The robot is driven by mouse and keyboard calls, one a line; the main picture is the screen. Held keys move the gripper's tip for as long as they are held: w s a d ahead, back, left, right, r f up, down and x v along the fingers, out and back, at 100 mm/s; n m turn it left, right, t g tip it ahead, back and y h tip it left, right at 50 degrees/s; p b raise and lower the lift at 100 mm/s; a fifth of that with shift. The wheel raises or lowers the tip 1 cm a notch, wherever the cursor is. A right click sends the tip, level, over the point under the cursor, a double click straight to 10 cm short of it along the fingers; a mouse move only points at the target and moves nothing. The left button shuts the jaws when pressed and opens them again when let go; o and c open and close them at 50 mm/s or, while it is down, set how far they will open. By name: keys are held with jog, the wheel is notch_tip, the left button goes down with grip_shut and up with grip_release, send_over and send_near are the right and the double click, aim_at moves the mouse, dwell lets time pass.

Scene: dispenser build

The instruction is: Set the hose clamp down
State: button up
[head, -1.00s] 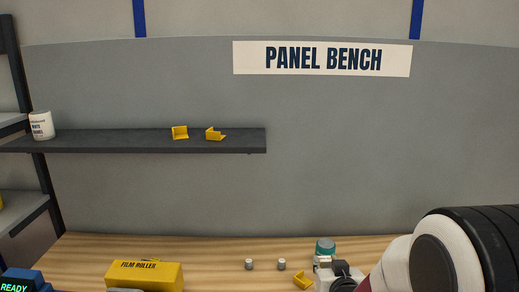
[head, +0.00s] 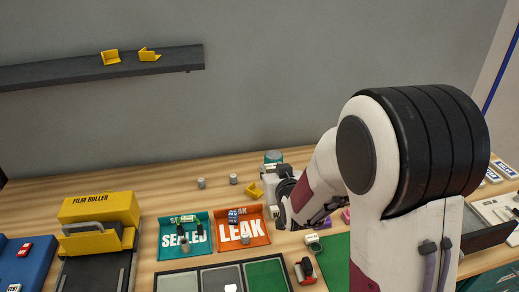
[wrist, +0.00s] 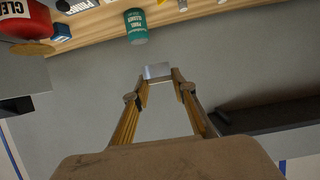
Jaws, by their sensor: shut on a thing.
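In the wrist view, my gripper (wrist: 158,80) is shut on a small silvery piece between its fingertips, which looks like the hose clamp (wrist: 157,71). Only a flat shiny face of it shows. It is held clear of the bench, with the grey wall behind it. In the head view, my wrist is above the back of the bench near a teal can. My fingertips and the clamp cannot be made out there.
The teal can (head: 273,157) and a yellow bracket (head: 255,191) are near my wrist. An orange LEAK tray (head: 256,238) and a teal SEALED tray (head: 172,248) lie in front, both holding small parts. A film roller (head: 98,207) stands left. A shelf (head: 80,72) hangs on the wall.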

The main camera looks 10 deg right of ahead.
jog(key=w+d+f+m+g+h, duration=0.1)
jog(key=w+d+m+h, duration=0.15)
jog(key=w+d, duration=0.4)
jog(key=w+d+f+m+h, duration=0.1)
jog(key=w+d+m+h, duration=0.2)
jog(key=w, duration=0.6)
jog(key=w+d+f+m+g+h, duration=0.3)
jog(key=w+d+f, duration=0.4)
jog(key=f, duration=0.3)
jog(key=shift+w+d+f+h, duration=0.2)
jog(key=shift+d+h, duration=0.25)
jog(key=shift+f, duration=0.15)
jog(key=shift+f, duration=3.25)
jog(key=shift+f, duration=0.35)
